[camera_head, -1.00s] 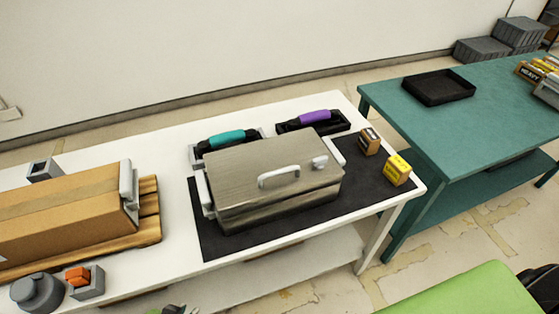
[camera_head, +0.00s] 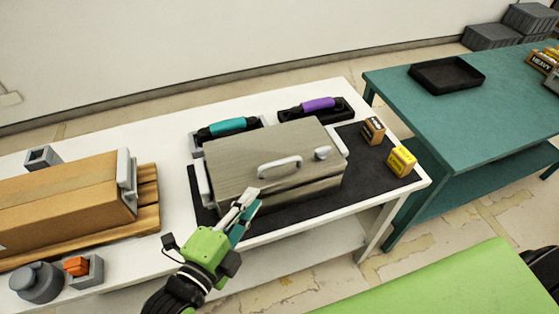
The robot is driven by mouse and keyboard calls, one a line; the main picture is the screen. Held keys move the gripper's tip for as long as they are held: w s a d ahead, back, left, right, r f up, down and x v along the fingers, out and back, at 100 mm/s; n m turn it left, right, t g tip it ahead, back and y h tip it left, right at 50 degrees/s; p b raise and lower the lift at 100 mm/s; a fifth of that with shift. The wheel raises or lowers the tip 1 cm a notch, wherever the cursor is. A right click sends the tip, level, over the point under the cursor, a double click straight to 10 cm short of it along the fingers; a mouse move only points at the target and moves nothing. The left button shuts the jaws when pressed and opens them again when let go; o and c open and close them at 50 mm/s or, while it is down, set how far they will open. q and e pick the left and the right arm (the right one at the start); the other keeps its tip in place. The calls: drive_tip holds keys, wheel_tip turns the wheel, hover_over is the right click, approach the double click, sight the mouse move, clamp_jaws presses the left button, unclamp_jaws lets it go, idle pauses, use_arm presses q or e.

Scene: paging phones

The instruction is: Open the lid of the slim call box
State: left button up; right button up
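The call box (camera_head: 245,163) is a wide grey-brown box with a wood-like grain, on a black mat (camera_head: 290,217) on the white table. Its lid is shut and has a white arched handle (camera_head: 279,167) and a small white knob-like part (camera_head: 323,152). My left gripper (camera_head: 252,199), on a green wrist, is at the front lower edge of the box, below and left of the handle. Its fingers point up and right, look close together, and overlap the box front in the picture. I cannot tell whether they touch it. My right gripper is out of view.
Teal (camera_head: 227,127) and purple (camera_head: 313,105) handsets lie in black cradles behind the box. Two small boxes, brown (camera_head: 373,131) and yellow (camera_head: 401,162), stand to its right. A cardboard box (camera_head: 65,203) on wooden slats is at left. A green table (camera_head: 440,125) stands at right.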

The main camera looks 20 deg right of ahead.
sight(279, 163)
use_arm(q)
drive_tip(key=shift+m, duration=0.3)
drive_tip(key=x, duration=0.4)
drive_tip(key=p+x, duration=0.1)
drive_tip(key=x, duration=0.4)
drive_tip(key=p+x, duration=0.1)
drive_tip(key=x, duration=0.3)
drive_tip(key=shift+w+d+r, duration=0.2)
drive_tip(key=shift+d+r, duration=0.1)
drive_tip(key=shift+d, duration=0.2)
clamp_jaws()
